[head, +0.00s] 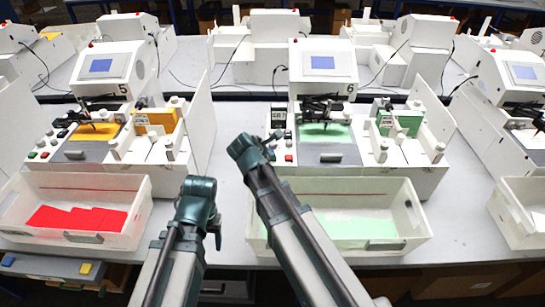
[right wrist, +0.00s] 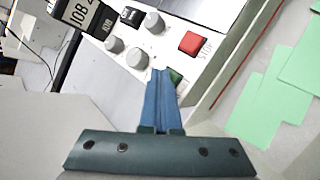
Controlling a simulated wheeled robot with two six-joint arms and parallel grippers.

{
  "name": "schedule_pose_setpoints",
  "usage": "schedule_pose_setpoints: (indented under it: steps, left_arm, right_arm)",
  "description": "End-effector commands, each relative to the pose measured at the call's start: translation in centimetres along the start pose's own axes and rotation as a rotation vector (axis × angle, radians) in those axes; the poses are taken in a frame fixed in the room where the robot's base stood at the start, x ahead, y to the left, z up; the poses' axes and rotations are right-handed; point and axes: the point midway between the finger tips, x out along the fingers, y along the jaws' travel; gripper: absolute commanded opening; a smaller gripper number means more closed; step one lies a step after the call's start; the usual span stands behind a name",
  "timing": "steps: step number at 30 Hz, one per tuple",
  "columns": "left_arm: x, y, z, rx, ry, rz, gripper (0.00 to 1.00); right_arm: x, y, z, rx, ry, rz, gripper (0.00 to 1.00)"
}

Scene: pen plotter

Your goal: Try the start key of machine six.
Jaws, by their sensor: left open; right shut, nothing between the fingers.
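Machine six (head: 322,72), marked 6 on its screen housing, stands right of centre in the head view. Its green start key (right wrist: 176,76) shows in the right wrist view, partly hidden behind my fingers, beside the red STOP key (right wrist: 193,43). My right gripper (right wrist: 163,78) is shut and empty, its blue fingertips at the green key; I cannot tell whether they touch it. In the head view the right gripper (head: 268,140) is at the left front of machine six's panel. My left gripper (head: 217,232) is open and empty, low between the two front trays.
A white tray (head: 410,243) with green sheets stands before machine six. Machine five (head: 100,70), with a tray of red sheets (head: 75,218), is to the left. Grey knobs (right wrist: 134,57) and a black JOB sign (right wrist: 83,14) sit close to my right fingers. Bare table lies between the machines.

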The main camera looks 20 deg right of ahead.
Motion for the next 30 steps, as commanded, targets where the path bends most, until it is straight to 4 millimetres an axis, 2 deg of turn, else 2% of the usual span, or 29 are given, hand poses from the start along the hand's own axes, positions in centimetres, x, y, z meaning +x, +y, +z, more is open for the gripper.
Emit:
schedule_pose_setpoints:
  steps: [9, 23, 30]
  left_arm:
    - [-1.6, -0.1, 0.1, 0.000, 0.000, 0.000, 0.62]
    - [-1.9, -0.2, 0.1, 0.000, 0.000, 0.000, 0.62]
    - [-4.0, -0.4, 0.2, 0.000, 0.000, 0.000, 0.62]
  right_arm:
    - [-1.1, 0.8, 0.8, 0.000, 0.000, 0.000, 0.00]
    - [-1.3, 1.0, 1.0, 0.000, 0.000, 0.000, 0.00]
    - [-2.8, 2.0, 2.0, 0.000, 0.000, 0.000, 0.00]
